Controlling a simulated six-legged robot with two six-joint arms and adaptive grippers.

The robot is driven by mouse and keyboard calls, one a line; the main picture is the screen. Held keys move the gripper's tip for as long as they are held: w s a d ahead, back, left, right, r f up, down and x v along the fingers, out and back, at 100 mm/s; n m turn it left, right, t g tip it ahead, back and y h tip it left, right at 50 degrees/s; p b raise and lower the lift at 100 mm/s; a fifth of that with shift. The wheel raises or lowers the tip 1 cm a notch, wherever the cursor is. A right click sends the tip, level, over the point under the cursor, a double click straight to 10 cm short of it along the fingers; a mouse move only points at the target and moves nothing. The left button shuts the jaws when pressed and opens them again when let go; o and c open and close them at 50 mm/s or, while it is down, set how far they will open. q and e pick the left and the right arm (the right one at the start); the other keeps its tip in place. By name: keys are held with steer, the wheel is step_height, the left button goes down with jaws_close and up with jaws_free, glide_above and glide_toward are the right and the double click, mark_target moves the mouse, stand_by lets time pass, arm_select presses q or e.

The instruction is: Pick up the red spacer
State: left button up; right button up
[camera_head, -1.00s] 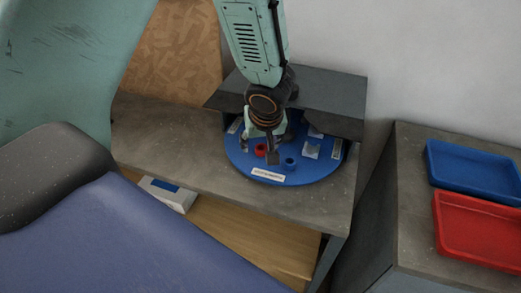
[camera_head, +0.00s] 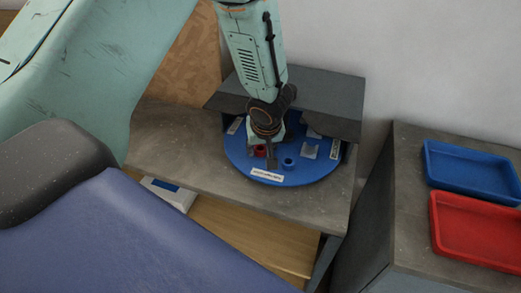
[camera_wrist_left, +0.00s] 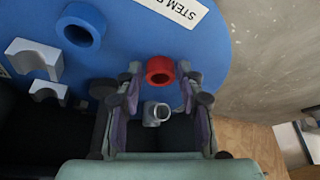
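The red spacer (camera_head: 259,151), a short red ring, stands on the round blue turntable (camera_head: 235,162). In the left wrist view the red spacer (camera_wrist_left: 160,70) shows between the tips of my left gripper (camera_wrist_left: 161,78). The two fingers are spread, with a visible gap on each side of the spacer. In the head view my left gripper (camera_head: 262,156) reaches down over the turntable and partly hides the spacer. My right gripper is in neither view.
A blue ring (camera_head: 288,163) stands to the right of the red spacer. Grey parts (camera_head: 309,151) and white labels (camera_head: 267,175) are on the turntable. A dark grey cover (camera_head: 310,100) overhangs its back. Blue (camera_head: 470,168) and red (camera_head: 478,228) trays lie on the right table.

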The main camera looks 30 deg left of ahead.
arm_select(q)
steer(key=shift+c, duration=2.4)
